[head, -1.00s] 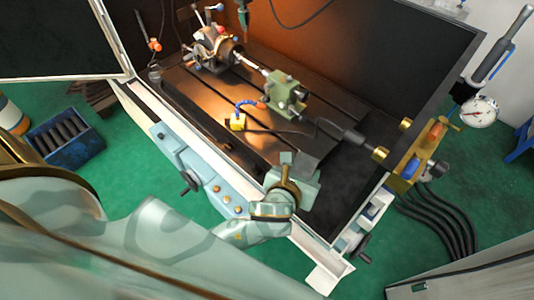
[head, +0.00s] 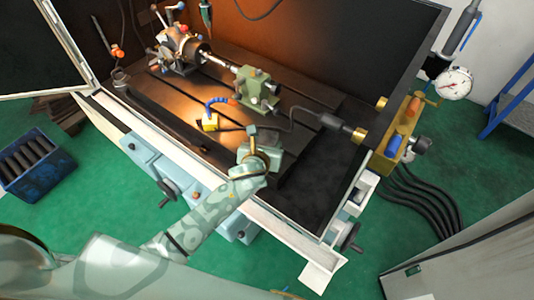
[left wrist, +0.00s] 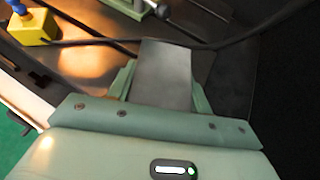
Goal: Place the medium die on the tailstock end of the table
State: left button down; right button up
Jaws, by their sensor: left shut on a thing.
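My left gripper (head: 264,147) reaches in over the front edge of the slotted machine table (head: 225,52), near the tailstock end. In the left wrist view its two green fingers are shut on a flat-faced grey block, which I take to be the medium die (left wrist: 166,72). In the head view the gripper largely hides the die. The green tailstock (head: 256,92) stands on the table just beyond the gripper. The indexing chuck (head: 182,52) is at the far left end. I cannot tell whether the die touches the table. My right gripper is not in view.
A yellow block (head: 210,123) with a blue hose stands left of the gripper; it also shows in the left wrist view (left wrist: 34,27). A dark cable runs right to a black cylinder (head: 335,124). The white enclosure edge (head: 275,222) lies under my arm.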

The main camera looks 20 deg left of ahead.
pick_arm(q)
jog(key=shift+w+f, duration=0.25)
jog(key=shift+w, duration=0.15)
notch_tip(320, 180, down, 3)
jog(key=shift+f+b, duration=0.2)
jog(key=shift+b, duration=0.85)
jog(key=shift+w+r, duration=0.1)
jog(key=c, duration=0.6)
grip_release()
jog(key=shift+f, duration=0.2)
